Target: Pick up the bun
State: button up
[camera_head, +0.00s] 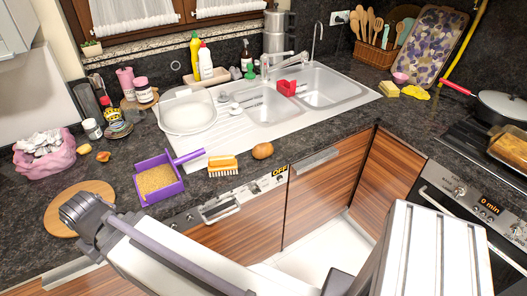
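A small round brown bun (262,151) rests on the dark counter near its front edge, right of the orange brush and in front of the sink's drainboard. It stands free, with nothing touching it that I can see. My arm crosses the lower part of the view. I cannot make out my gripper's fingers in this view.
An orange brush (223,166) with white bristles lies left of the bun. A purple dustpan (158,180) with crumbs lies further left, near a round wooden board (79,208). The sink (275,108) is behind. Counter right of the bun is clear up to the yellow sponges (389,89).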

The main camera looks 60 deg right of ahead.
jog(key=o, duration=1.2)
jog(key=shift+c, duration=0.2)
